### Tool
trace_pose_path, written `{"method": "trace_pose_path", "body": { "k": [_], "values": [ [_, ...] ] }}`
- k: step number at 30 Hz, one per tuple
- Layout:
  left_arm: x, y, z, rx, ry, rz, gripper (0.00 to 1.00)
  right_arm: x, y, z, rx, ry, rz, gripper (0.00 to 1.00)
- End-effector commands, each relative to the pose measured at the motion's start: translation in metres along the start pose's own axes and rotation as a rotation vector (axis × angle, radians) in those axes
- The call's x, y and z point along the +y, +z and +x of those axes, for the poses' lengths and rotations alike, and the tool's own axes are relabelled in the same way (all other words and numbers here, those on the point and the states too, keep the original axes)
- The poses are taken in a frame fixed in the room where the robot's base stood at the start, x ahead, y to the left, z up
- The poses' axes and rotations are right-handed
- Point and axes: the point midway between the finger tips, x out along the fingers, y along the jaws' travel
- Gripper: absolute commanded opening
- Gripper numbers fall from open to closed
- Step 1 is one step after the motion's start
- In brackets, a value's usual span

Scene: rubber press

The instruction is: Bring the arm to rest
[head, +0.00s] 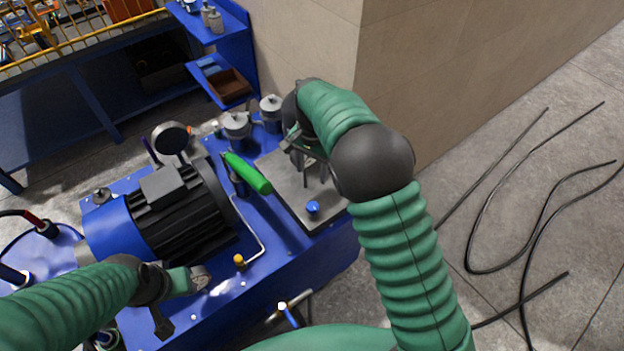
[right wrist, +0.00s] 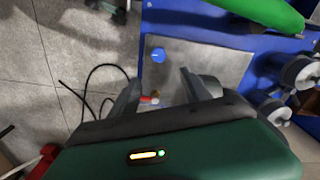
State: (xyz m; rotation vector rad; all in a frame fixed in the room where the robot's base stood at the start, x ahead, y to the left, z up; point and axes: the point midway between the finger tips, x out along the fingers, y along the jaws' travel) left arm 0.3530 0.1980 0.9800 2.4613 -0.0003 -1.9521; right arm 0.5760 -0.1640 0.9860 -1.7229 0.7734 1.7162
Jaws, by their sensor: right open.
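My right arm reaches in from the lower right of the head view. Its gripper (head: 308,165) hangs over the grey metal plate (head: 285,190) on the blue machine and is partly hidden by its own wrist. In the right wrist view the two fingers (right wrist: 160,92) stand apart over the plate, with a small red and white thing visible between them. My left arm comes in from the lower left of the head view. Its gripper (head: 200,280) is above the front part of the blue machine; its finger gap is not clear.
The blue machine (head: 265,285) carries a black motor (head: 180,210), a green-handled lever (head: 247,172), a gauge (head: 170,138) and a blue knob (head: 313,207). A beige wall (head: 450,60) stands behind. Black cables (head: 540,220) lie on the floor at right.

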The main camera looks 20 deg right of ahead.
Motion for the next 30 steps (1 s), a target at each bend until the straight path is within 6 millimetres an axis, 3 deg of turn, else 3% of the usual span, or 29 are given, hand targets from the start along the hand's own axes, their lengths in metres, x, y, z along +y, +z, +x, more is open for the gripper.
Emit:
{"method": "trace_pose_path", "body": {
  "k": [13, 16, 20, 27, 30],
  "values": [
    [0.0, 0.0, 0.0, 0.0, 0.0, 0.0, 0.36, 0.001, 0.0, -0.001, 0.0, 0.0, -0.001, 0.55],
    [0.0, 0.0, 0.0, 0.0, 0.0, 0.0, 0.36, 0.01, 0.002, -0.004, 0.002, -0.01, -0.027, 0.55],
    [0.0, 0.0, 0.0, 0.0, 0.0, 0.0, 0.36, 0.051, 0.018, -0.009, 0.023, -0.048, -0.169, 0.55],
    [0.0, 0.0, 0.0, 0.0, 0.0, 0.0, 0.36, 0.15, 0.09, -0.005, 0.149, -0.102, -0.634, 0.55],
    [0.0, 0.0, 0.0, 0.0, 0.0, 0.0, 0.36, 0.176, 0.112, 0.001, 0.193, -0.101, -0.769, 0.55]
  ]
}}
